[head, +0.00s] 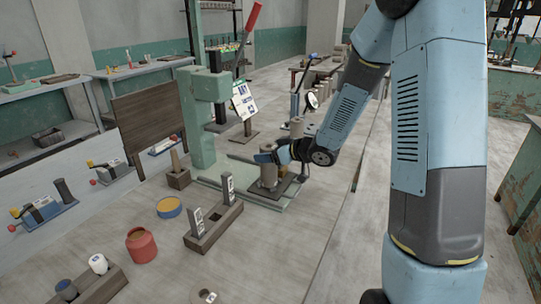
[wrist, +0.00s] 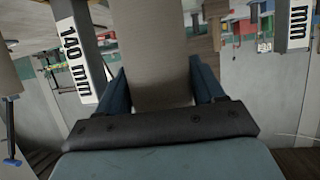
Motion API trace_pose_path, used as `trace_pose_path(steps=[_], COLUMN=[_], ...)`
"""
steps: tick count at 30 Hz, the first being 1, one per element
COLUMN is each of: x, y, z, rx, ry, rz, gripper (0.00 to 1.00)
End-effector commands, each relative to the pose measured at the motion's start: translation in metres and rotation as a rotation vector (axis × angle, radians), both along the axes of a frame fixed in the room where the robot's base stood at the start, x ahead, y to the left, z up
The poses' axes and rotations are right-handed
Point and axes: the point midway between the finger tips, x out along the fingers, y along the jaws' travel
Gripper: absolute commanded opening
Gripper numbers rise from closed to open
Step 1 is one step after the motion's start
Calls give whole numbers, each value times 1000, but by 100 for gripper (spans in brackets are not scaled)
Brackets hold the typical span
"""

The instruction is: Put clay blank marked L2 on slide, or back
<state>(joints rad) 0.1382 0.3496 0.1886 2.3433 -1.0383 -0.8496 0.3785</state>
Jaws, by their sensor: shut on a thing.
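My gripper (head: 265,157) is shut on a grey-brown clay cylinder (head: 268,177), low in front of the green press. In the wrist view the cylinder (wrist: 160,45) stands between my two blue fingers (wrist: 162,95). In the head view its lower end is over a dark plate (head: 283,192) on the press's pale green base; I cannot tell whether it touches. No L2 mark is readable on it. Another clay-coloured cylinder (head: 297,127) shows behind my wrist.
The green press column (head: 203,130) stands just left of my gripper. A dark block with two upright labelled pieces (head: 207,240), a red pot (head: 141,246) and a blue-yellow tub (head: 169,207) are nearer. In the wrist view a "140 mm" plate (wrist: 76,55) is at left.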

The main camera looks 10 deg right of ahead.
Motion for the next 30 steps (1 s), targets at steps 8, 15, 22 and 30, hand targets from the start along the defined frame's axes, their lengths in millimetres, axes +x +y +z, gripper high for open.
trace_pose_path(steps=[8, 15, 22, 30], x=[0, 0, 0, 0], y=[0, -1, -1, -1], z=[-5, -7, -7, -5], rx=[1, 0, 0, -1], ry=[-4, -2, -2, -3], rz=[0, -1, -1, -1], gripper=[4, 74, 93, 93])
